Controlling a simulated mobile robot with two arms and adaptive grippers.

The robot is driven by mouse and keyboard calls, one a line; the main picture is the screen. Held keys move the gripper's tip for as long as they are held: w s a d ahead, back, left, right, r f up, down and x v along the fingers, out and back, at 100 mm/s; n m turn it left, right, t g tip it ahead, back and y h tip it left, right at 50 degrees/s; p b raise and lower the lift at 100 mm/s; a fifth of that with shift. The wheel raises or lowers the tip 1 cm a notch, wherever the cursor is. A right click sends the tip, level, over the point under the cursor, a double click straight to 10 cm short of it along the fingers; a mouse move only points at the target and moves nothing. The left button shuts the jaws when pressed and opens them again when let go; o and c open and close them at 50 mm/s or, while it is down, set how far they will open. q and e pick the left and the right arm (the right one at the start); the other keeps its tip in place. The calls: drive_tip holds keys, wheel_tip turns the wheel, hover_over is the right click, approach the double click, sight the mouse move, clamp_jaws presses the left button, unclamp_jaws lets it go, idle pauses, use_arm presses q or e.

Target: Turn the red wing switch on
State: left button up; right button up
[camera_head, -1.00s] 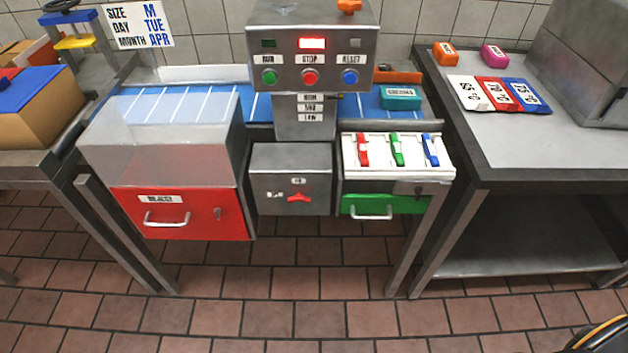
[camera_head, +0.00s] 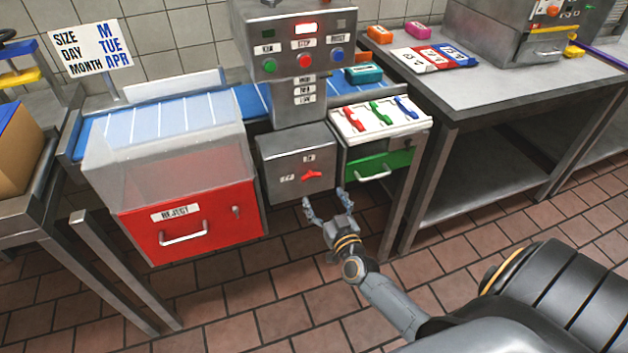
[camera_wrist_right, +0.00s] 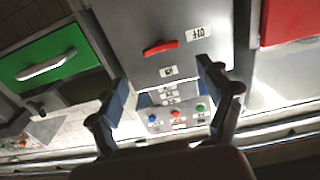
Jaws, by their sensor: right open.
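The red wing switch (camera_head: 312,175) sits on the front of a grey metal box (camera_head: 278,152) below the control panel. A label to its left, which reads OFF in the right wrist view, and another above it mark its positions. The wing lies roughly level, its left end toward the OFF label. It also shows in the right wrist view (camera_wrist_right: 161,47), beyond my fingers. My right gripper (camera_head: 323,201) is open and empty, just below and in front of the box, apart from the switch. It also shows in the right wrist view (camera_wrist_right: 165,92). My left gripper is not in view.
A red reject drawer (camera_head: 190,222) is left of the box. A green drawer (camera_head: 378,168) with a protruding handle is close on the right, under a white panel (camera_head: 372,137) with coloured levers. The control panel (camera_head: 295,40) stands above. Open floor lies in front.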

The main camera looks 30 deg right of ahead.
sight(312, 178)
drive_tip(key=b+x, duration=0.1)
drive_tip(key=x, duration=0.6)
drive_tip(key=shift+w, duration=0.3)
drive_tip(key=c, duration=1.2)
